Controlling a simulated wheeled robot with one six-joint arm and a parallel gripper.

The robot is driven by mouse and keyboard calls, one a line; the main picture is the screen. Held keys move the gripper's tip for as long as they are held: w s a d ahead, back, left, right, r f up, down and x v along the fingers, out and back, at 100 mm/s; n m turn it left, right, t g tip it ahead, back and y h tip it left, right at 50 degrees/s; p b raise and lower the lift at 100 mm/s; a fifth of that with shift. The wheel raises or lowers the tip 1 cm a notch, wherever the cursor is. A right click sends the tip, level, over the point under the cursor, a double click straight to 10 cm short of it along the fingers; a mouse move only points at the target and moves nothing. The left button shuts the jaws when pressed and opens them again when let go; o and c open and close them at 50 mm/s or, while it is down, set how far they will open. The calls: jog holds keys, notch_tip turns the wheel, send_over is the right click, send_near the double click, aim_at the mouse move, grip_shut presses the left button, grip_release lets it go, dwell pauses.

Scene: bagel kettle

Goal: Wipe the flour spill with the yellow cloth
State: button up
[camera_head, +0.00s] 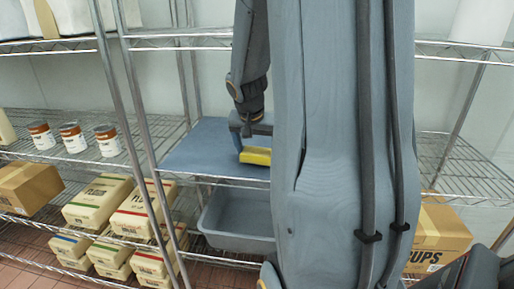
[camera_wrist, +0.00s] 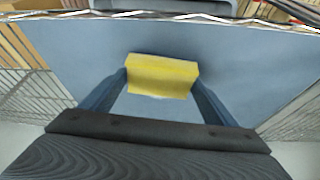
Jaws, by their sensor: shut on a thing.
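The yellow cloth (camera_wrist: 162,76) is a folded block between the two fingers of my gripper (camera_wrist: 160,82) in the wrist view. My gripper is shut on it. In the head view, the yellow cloth (camera_head: 255,156) is at or just above a blue-grey board (camera_head: 208,147) on a wire shelf, below my gripper (camera_head: 254,146). I cannot tell whether the cloth touches the board. A pale patch shows just below the cloth's near edge in the wrist view; I cannot tell whether it is flour. My arm hides part of the board on the right in the head view.
A grey bin (camera_head: 238,222) sits below the board. Shelf posts (camera_head: 135,130) stand at the left. Several cans (camera_head: 73,138), flour bags (camera_head: 98,200) and a cardboard box (camera_head: 30,187) fill the left shelves. A box marked CUPS (camera_head: 437,236) is at the lower right.

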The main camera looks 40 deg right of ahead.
jog(key=shift+f+b, duration=0.95)
dwell(0.7)
